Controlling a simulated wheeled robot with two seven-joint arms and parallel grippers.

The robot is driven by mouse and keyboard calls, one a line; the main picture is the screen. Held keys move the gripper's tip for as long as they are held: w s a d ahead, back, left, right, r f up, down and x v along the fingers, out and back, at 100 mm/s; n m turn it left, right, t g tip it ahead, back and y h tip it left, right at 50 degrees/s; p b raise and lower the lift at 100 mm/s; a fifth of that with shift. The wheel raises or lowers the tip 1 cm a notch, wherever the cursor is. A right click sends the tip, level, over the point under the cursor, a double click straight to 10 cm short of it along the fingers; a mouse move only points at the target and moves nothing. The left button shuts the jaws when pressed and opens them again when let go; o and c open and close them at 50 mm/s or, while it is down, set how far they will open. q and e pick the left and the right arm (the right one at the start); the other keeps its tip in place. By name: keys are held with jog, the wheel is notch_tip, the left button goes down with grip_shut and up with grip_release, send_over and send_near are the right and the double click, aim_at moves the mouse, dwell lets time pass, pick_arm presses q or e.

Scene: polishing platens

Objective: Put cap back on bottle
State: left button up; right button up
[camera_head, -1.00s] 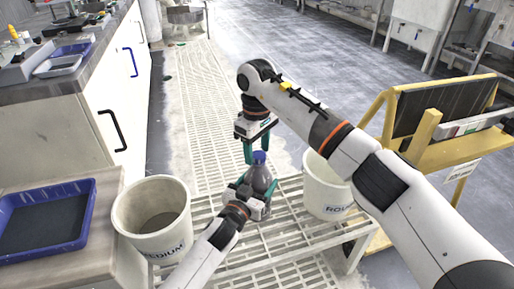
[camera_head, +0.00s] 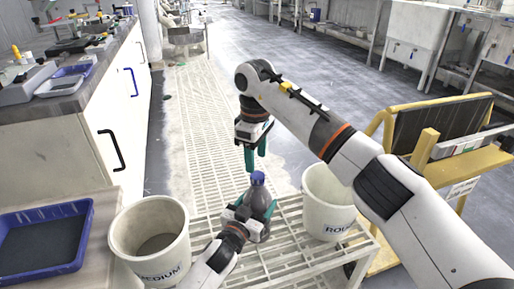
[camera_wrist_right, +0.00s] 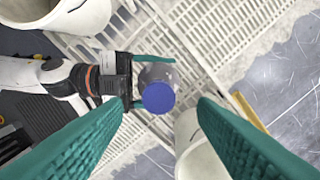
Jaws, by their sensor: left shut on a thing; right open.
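A dark translucent bottle (camera_head: 257,202) stands upright above the white slatted rack, with a blue cap (camera_head: 258,178) on its top. The wrist view shows the cap (camera_wrist_right: 158,98) from above as a blue disc, covering much of the bottle (camera_wrist_right: 157,74). Whether the cap is screwed tight cannot be told. My left gripper (camera_head: 256,208) is shut around the bottle's body from the front left. My right gripper (camera_head: 256,163) points down just above the cap. Its teal fingers are open and apart, with the cap between them in the wrist view and nothing held.
A white MEDIUM bucket (camera_head: 120,235) stands left of the bottle, and a white ROUGH bucket (camera_head: 312,205) stands close on its right. The slatted rack (camera_head: 290,265) lies below. A blue tray (camera_head: 84,210) is at far left, a yellow stand (camera_head: 465,165) at right.

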jog(key=n, duration=0.4)
jog(key=shift+r+n, duration=0.15)
jog(key=shift+n, duration=0.15)
jog(key=n, duration=0.4)
jog(key=shift+r+n, duration=0.15)
jog(key=shift+n, duration=0.25)
jog(key=n, duration=0.7)
jog(key=shift+r, duration=0.2)
jog(key=n, duration=0.7)
jog(key=shift+r, duration=0.2)
jog(key=n, duration=0.7)
jog(key=shift+r, duration=0.2)
jog(key=n, duration=0.4)
jog(key=shift+s+r+n, duration=0.1)
jog(key=shift+r+n, duration=0.05)
jog(key=shift+n, duration=0.15)
jog(key=n, duration=0.7)
jog(key=shift+d+r, duration=0.1)
jog(key=shift+r, duration=0.05)
jog(key=n, duration=0.6)
jog(key=shift+r+n, duration=0.2)
jog(key=shift+n, duration=0.1)
jog(key=n, duration=0.5)
jog(key=shift+d+r, duration=0.1)
jog(key=shift+r, duration=0.05)
